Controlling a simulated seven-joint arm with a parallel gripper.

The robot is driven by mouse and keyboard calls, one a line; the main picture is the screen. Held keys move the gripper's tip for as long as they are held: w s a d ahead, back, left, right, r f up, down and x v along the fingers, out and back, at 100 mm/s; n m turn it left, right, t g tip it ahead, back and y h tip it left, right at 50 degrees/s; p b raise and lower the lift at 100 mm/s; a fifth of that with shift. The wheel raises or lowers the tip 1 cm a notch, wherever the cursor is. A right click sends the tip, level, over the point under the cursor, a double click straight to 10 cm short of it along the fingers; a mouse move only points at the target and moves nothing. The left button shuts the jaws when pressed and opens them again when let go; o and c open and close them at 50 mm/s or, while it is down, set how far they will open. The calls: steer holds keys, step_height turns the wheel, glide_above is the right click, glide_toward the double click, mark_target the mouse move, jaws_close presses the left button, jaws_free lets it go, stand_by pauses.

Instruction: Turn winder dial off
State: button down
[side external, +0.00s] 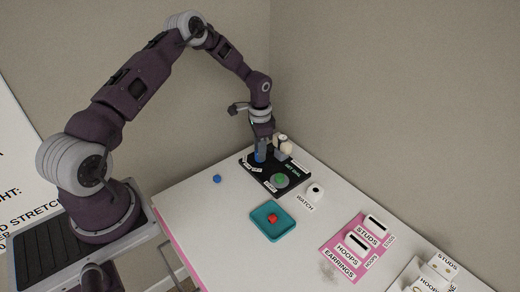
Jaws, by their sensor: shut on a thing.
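A black panel (246,160) with small white labels lies at the far end of the white table. My gripper (261,143) points down over its back left part. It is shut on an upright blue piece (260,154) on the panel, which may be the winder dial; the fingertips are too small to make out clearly. A round green piece on a grey disc (281,181) sits on the panel's front part. A cream and grey device (283,148) stands at its back right, close beside my gripper. The label text and any dial marking are too small to read.
A blue ball-like item (217,179) lies left of the panel. A teal tray (263,229) holds a red piece (272,218). A white watch stand (315,192) and a pink earrings mat (334,246) are to the right. Walls rise close behind the table.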

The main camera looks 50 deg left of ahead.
steer(key=shift+n, duration=1.9)
steer(key=c, duration=1)
jaws_free()
steer(key=shift+c, duration=0.2)
step_height(320, 180, up, 7)
steer(key=shift+r, duration=0.1)
